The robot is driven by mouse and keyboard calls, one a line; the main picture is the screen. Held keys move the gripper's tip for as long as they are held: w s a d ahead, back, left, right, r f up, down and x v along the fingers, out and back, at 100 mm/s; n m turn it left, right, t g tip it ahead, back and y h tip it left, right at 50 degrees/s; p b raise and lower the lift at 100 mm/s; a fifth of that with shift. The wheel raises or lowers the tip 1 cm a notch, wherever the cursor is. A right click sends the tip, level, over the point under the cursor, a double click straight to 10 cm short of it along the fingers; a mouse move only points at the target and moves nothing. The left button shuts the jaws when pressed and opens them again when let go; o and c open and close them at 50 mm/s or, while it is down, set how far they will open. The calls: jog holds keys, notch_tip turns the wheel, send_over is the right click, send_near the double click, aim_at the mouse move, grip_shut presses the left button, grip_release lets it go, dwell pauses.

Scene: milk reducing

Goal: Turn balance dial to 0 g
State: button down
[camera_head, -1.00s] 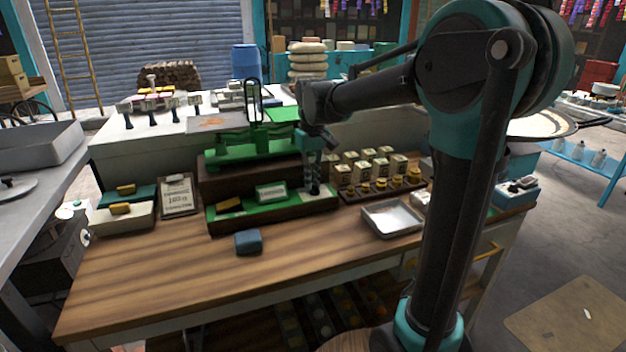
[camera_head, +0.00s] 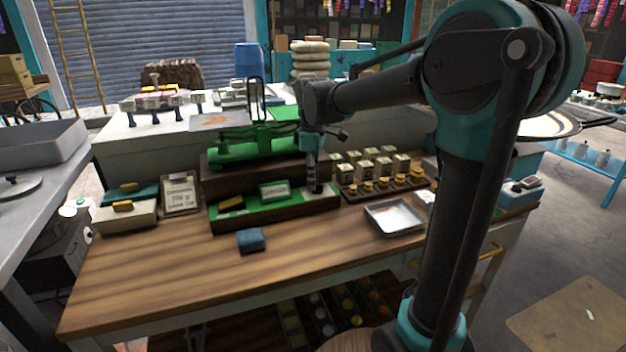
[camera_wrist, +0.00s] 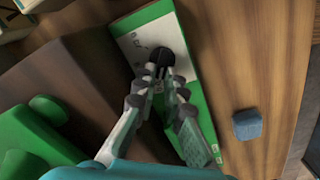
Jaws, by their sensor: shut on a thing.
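The green balance (camera_head: 240,151) stands on a dark wooden block at the back of the table. In front of it is a green base panel (camera_head: 246,219) with a white dial plate (camera_wrist: 134,42) at its right end. A black dial knob (camera_wrist: 154,60) rises from this plate. My gripper (camera_wrist: 162,74) points down at the plate, with its fingertips on either side of the knob, shut on it. The head view also shows my gripper (camera_head: 316,188) over the right end of the panel. The dial's marks are too small to read, and the fingers hide part of the knob.
A blue block (camera_head: 250,240) lies on the table in front of the panel. Right of the panel are a rack of brass weights (camera_head: 385,187) and a metal tray (camera_head: 394,219). A sign card (camera_head: 180,196) leans at the left. The front of the table is clear.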

jog(key=shift+n, duration=0.5)
jog(key=c, duration=1.6)
grip_release()
notch_tip(320, 180, up, 12)
